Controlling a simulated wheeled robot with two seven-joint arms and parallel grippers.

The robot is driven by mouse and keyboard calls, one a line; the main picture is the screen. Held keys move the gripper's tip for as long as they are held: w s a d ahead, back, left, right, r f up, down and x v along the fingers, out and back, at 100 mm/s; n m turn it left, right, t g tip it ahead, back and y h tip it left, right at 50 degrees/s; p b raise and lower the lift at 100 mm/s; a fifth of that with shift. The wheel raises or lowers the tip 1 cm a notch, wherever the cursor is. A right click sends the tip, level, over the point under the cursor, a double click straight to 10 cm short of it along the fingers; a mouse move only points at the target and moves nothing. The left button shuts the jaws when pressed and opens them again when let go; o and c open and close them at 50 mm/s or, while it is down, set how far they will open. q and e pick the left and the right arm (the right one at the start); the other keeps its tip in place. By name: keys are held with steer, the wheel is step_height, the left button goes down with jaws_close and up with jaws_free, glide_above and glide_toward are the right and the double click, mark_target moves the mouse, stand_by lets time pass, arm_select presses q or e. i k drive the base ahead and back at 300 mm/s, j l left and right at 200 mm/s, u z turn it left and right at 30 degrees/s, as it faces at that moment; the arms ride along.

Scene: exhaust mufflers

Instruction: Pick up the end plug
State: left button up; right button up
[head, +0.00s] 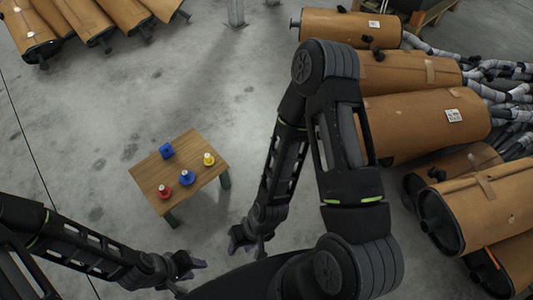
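A small wooden table (150,178) carries several small coloured parts with plug-like shapes. A red one (165,192) is near the front left, a blue one (187,178) is near the front middle, and a yellow one (208,159) is at the right. A blue block-like part (167,151) sits near the back edge. I cannot tell which is the end plug. My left gripper (195,270) is in front of the table, apart from it, and looks open and empty. My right gripper (247,249) is right of it, clear of the table, and also looks open and empty.
Brown wrapped mufflers (420,125) with grey pipes are stacked along the right side. More mufflers (85,20) lie at the top left. A metal post foot (236,14) stands at the top. The concrete floor around the table is clear.

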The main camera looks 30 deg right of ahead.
mark_target(187, 178)
steer(key=z, duration=3.4)
steer(key=u, duration=3.4)
steer(key=z, duration=0.45)
steer(key=j+z, duration=0.15)
steer(key=z, duration=0.3)
steer(key=i+j+z, duration=0.1)
steer(key=j+z, duration=0.15)
steer(key=z, duration=0.15)
steer(key=j+z, duration=0.2)
steer(key=z, duration=0.25)
steer(key=j+z, duration=0.2)
steer(key=z, duration=0.2)
steer(key=j+z, duration=0.15)
steer(key=z, duration=0.3)
